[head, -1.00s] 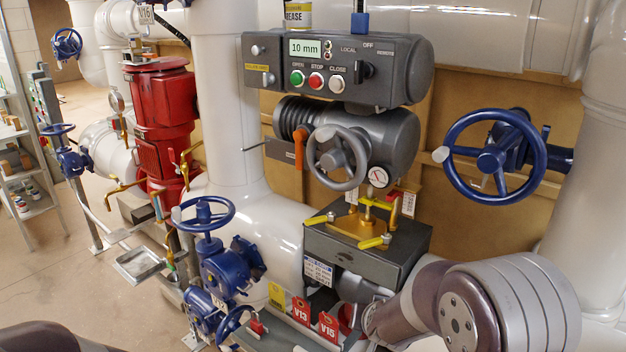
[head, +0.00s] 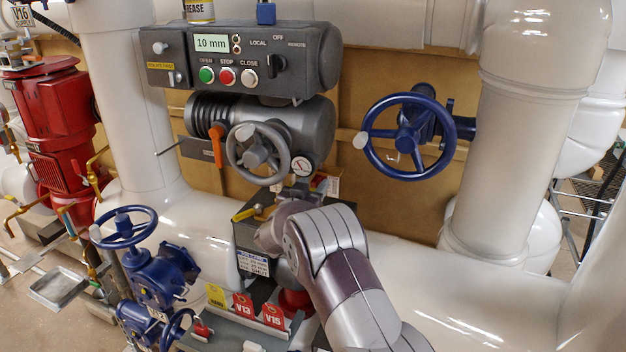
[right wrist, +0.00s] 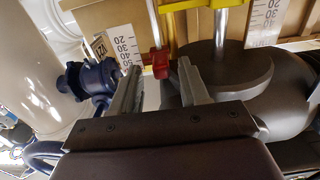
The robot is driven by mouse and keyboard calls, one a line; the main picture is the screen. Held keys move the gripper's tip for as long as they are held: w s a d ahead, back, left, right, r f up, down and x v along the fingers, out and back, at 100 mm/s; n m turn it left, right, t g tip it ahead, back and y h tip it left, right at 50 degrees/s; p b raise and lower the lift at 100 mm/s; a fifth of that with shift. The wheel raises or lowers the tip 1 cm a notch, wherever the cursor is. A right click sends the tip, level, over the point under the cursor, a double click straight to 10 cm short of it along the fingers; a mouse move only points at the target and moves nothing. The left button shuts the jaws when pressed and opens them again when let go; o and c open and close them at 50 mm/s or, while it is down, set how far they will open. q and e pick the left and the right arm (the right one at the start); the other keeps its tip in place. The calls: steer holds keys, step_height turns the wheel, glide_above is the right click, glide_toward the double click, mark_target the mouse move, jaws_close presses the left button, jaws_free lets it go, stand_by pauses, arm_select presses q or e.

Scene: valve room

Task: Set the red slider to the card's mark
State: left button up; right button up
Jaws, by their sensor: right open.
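In the right wrist view, the small red slider (right wrist: 158,62) sits on a thin upright rod beside a white scale card (right wrist: 117,48) with printed numbers. My right gripper (right wrist: 160,70) is open, with one finger on each side of the slider's lower part as seen here. I cannot tell whether either finger touches it. In the head view, a red and white piece (head: 326,184) shows below the round gauge, too small to read. A white printed card (head: 253,263) is on the dark box's front; its text is too small to read. My left gripper is out of view.
A grey handwheel (head: 258,153) and a control box (head: 240,60) whose display reads 10 mm are above the dark box. A second scale card (right wrist: 264,22) stands to the right. Blue handwheels (head: 409,139) and red tags V13 and V15 (head: 272,316) are nearby.

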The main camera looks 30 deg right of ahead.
steer(key=shift+w+d, duration=0.1)
steer(key=shift+d, duration=0.2)
steer(key=shift+w+a, duration=0.15)
steer(key=shift+w, duration=0.15)
steer(key=shift+s, duration=0.15)
jaws_close()
steer(key=shift+f+b, duration=1.2)
steer(key=shift+f, duration=0.55)
steer(key=shift+r, duration=0.1)
jaws_free()
